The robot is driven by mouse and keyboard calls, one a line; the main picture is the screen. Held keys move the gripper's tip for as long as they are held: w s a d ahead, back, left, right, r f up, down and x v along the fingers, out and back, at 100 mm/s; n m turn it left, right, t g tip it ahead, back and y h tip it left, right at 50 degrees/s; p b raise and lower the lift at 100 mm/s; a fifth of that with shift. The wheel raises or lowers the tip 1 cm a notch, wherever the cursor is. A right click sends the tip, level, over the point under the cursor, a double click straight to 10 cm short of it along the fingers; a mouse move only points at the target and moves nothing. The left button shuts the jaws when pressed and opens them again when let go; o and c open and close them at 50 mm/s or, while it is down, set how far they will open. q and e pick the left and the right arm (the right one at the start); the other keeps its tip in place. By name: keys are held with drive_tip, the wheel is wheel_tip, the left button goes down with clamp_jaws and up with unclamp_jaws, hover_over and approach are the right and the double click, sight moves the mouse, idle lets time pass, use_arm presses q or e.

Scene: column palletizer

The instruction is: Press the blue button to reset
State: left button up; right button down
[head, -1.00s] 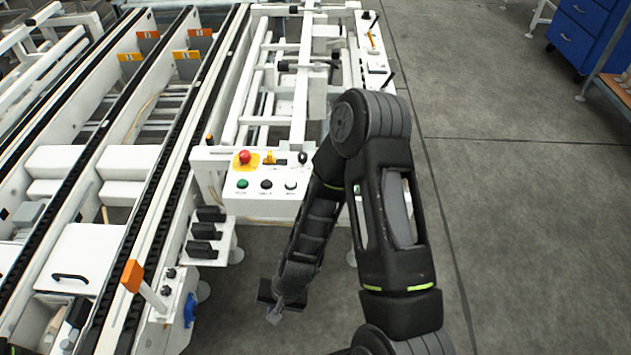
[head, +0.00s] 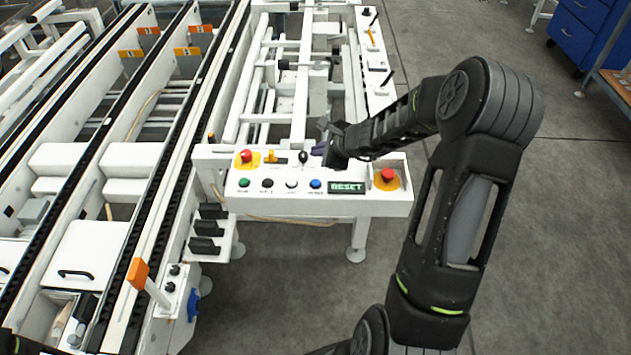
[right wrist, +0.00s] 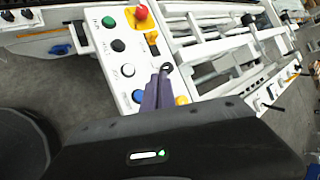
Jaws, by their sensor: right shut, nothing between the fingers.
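The blue button (head: 315,184) sits on the white control panel (head: 240,197), at the right end of a row with green, black and white buttons. A dark display reading RESET (head: 346,187) is just right of it. My right gripper (head: 319,149) is shut and empty, above the panel's back part, beyond the blue button in the head view. In the right wrist view the closed fingers (right wrist: 163,78) point over the panel, and the blue button (right wrist: 137,96) shows just left of them. I see no contact with the button. My left gripper is not in view.
Red emergency buttons on yellow bases stand at the panel's left (head: 246,156) and right (head: 388,176). A black knob (head: 303,157) and a yellow switch (head: 270,157) are near the fingers.

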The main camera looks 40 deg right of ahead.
drive_tip(key=b, duration=0.7)
hover_over(318, 184)
wheel_tip(318, 184, down, 8)
drive_tip(key=shift+r, duration=0.1)
drive_tip(key=shift+f+b, duration=0.45)
drive_tip(key=shift+f, duration=0.15)
idle(1.4)
drive_tip(key=shift+f+b, duration=0.4)
drive_tip(key=shift+b, duration=0.2)
drive_tip(key=shift+f+b, duration=0.45)
drive_tip(key=shift+b, duration=0.1)
idle(0.5)
drive_tip(key=shift+r, duration=0.1)
drive_tip(key=shift+r+p, duration=0.7)
drive_tip(key=shift+r, duration=0.05)
drive_tip(key=shift+r, duration=0.1)
